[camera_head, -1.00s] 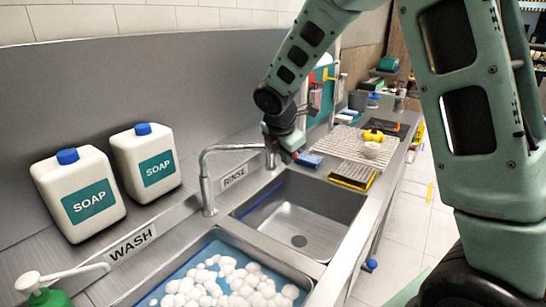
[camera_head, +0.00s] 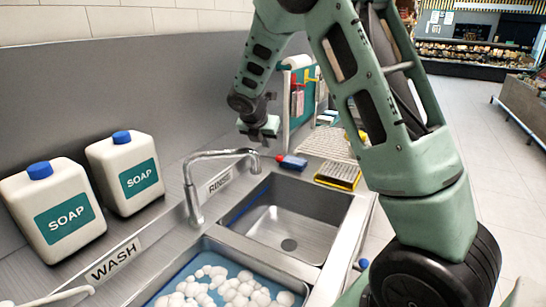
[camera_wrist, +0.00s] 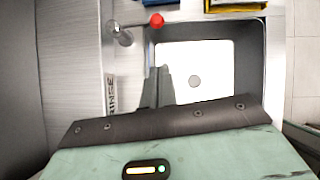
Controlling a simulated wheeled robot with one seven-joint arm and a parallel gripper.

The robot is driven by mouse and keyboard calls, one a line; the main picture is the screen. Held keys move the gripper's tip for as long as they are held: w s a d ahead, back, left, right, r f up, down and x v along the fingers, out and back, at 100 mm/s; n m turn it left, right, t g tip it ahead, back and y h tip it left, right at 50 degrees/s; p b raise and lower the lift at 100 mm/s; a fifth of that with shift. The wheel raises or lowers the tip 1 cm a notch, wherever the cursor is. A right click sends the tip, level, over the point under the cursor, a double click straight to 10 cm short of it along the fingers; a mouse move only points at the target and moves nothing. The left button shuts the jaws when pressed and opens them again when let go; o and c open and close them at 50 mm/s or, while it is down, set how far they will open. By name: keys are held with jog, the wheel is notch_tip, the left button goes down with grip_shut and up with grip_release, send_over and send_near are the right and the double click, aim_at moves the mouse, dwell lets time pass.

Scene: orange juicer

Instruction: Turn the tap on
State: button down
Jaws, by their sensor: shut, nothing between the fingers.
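The chrome tap spout (camera_head: 192,190) rises between the two sinks and arches right over the rinse sink. A short chrome post (camera_head: 255,163) stands near the spout's end, with a red knob (camera_head: 281,158) to its right. In the wrist view a thin lever joins the post (camera_wrist: 122,36) to the red knob (camera_wrist: 157,20). My gripper (camera_head: 262,133) is above and behind the post in the head view, apart from the knob. Its fingers (camera_wrist: 163,70) are shut and empty, pointing over the rinse sink's left edge, below the knob in the wrist view.
The rinse sink (camera_head: 330,205) is empty. Two soap jugs (camera_head: 55,215) stand at left. A blue block (camera_head: 293,163) and a yellow-framed sponge tray (camera_head: 338,176) lie behind the rinse sink.

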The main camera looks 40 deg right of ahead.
aim_at(281, 157)
jog(key=shift+w+d+r+p+x, duration=0.25)
jog(key=shift+p+x, duration=0.3)
jog(key=shift+x, duration=1.7)
jog(key=shift+w+d+r+p+x, duration=0.1)
jog(key=shift+d+r+p+x, duration=0.3)
jog(key=shift+x, duration=1.8)
jog(key=shift+w+d+p+x, duration=0.15)
jog(key=shift+p+x, duration=0.5)
jog(key=shift+x, duration=1.6)
jog(key=shift+d, duration=0.2)
jog(key=shift+d+r+p, duration=0.15)
jog(key=shift+d+p, duration=0.65)
jog(key=shift+p, duration=0.05)
jog(key=w+d+n+t+y+p, duration=0.3)
jog(key=w+d+n+y+p, duration=0.2)
jog(key=n, duration=0.6)
jog(key=d+p, duration=0.2)
jog(key=p, duration=0.1)
jog(key=shift+d+n+t+y, duration=0.3)
jog(key=shift+d, duration=0.1)
jog(key=shift+w, duration=0.15)
